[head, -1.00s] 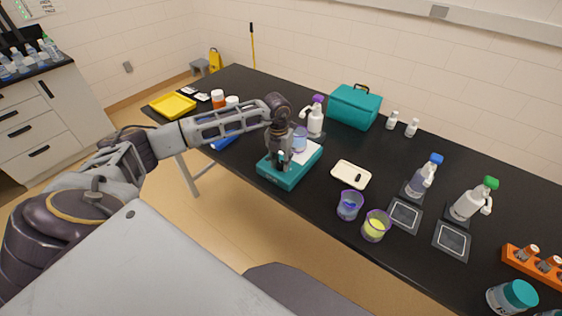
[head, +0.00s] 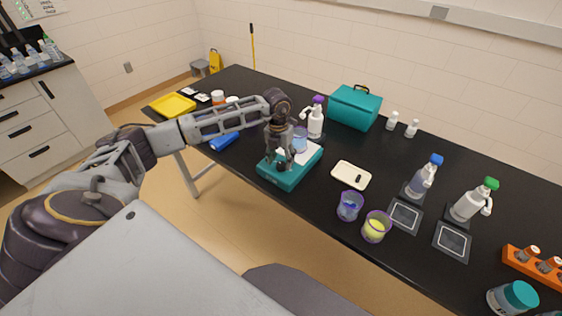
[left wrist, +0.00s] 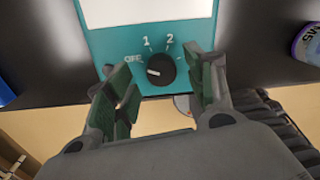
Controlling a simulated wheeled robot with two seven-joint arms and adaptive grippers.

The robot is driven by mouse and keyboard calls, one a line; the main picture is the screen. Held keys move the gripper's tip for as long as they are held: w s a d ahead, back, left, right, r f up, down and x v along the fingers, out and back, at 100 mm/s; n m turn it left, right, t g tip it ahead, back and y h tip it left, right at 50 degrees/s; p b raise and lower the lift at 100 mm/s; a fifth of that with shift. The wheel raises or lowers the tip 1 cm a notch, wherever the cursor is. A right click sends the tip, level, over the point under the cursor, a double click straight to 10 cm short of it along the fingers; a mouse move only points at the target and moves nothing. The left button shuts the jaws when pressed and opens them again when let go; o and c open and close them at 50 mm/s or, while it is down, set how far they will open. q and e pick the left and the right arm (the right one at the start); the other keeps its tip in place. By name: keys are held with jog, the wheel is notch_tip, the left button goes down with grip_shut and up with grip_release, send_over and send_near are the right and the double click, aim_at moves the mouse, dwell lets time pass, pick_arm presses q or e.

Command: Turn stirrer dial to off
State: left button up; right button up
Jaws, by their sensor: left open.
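The teal stirrer (head: 290,178) stands at the table's near edge, with a white top plate and a beaker (head: 300,140) on it. In the left wrist view its black dial (left wrist: 160,70) sits on the teal front (left wrist: 112,50), with marks OFF, 1 and 2 around it. The dial's white line points left, close to the OFF mark and slightly below it. My left gripper (head: 279,163) is over the stirrer's front. In the left wrist view its open fingers (left wrist: 163,88) stand on both sides of the dial, apart from it. My right gripper is not in view.
A white tray (head: 339,175) with a small dark item lies right of the stirrer. Cups with blue (head: 350,206) and yellow (head: 376,227) contents stand near the front edge. A purple-capped bottle (head: 316,120) and teal case (head: 354,107) stand behind.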

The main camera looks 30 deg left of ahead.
aim_at(280, 163)
pick_arm(q)
notch_tip(280, 163, up, 10)
jog(key=shift+a+r, duration=0.15)
jog(key=shift+a, duration=0.15)
jog(key=shift+d, duration=0.1)
dwell(0.7)
